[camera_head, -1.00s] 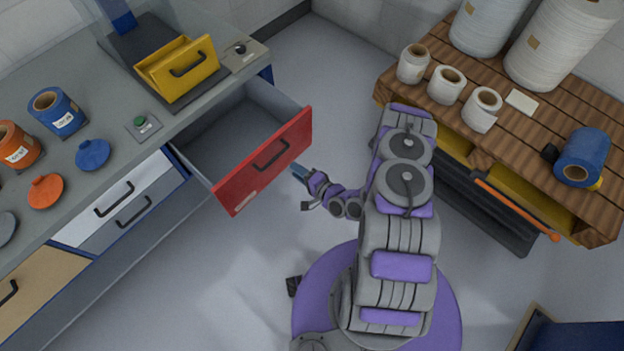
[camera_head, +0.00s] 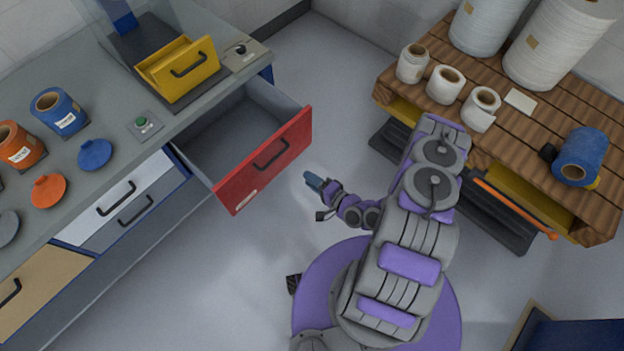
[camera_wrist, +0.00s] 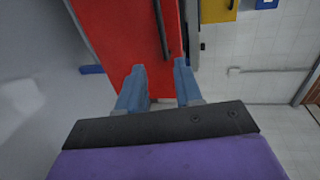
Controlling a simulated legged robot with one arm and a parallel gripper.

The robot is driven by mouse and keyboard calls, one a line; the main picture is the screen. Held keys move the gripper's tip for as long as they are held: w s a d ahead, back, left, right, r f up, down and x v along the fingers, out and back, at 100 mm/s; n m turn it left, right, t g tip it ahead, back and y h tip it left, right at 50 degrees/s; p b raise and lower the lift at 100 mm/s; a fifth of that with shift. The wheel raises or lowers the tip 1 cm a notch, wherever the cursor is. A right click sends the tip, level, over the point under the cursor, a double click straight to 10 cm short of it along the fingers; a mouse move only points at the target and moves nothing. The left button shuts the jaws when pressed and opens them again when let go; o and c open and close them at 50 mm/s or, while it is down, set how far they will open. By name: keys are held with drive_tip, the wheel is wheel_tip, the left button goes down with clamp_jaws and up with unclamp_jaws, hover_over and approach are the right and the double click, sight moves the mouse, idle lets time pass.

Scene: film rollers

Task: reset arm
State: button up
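My gripper (camera_head: 312,184) hangs in free air to the right of the open red drawer (camera_head: 265,160), apart from its front. In the wrist view, the two blue fingers (camera_wrist: 160,90) stand apart with nothing between them. The red drawer front (camera_wrist: 118,40) and its dark handle (camera_wrist: 160,25) lie beyond the fingers. In the head view, the drawer is pulled out from the grey counter and the visible part of its inside looks empty. My arm is folded above its purple base.
The grey counter (camera_head: 60,215) holds blue and orange rollers, lids and a yellow box (camera_head: 178,68). A wooden pallet (camera_head: 540,125) at the right carries white rolls and a blue roll (camera_head: 580,157). An orange-handled bar (camera_head: 515,208) is at its near side. Floor between is clear.

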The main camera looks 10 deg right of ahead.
idle(0.3)
drive_tip(key=w+d+r+n+g+h, duration=0.55)
drive_tip(key=d+n+g, duration=0.2)
drive_tip(key=d, duration=0.25)
drive_tip(key=s+d+r+n+g+h, duration=0.1)
drive_tip(key=s+d+r+h, duration=0.1)
drive_tip(key=r, duration=0.6)
drive_tip(key=s+d+r+n+g+h, duration=0.1)
drive_tip(key=d+r+h, duration=0.1)
drive_tip(key=r, duration=0.6)
drive_tip(key=s+a+r+g+h, duration=0.1)
drive_tip(key=s+a+r+g, duration=0.2)
drive_tip(key=s+r, duration=0.95)
drive_tip(key=s+a+r+n+g+y, duration=0.1)
drive_tip(key=s+a+r, duration=0.3)
drive_tip(key=s, duration=0.4)
drive_tip(key=s+a+r+g, duration=0.1)
drive_tip(key=s+a+r, duration=0.3)
drive_tip(key=s, duration=0.5)
drive_tip(key=shift+a+r+n+y, duration=0.2)
drive_tip(key=shift+a+n+y, duration=0.1)
drive_tip(key=shift+n+y, duration=0.05)
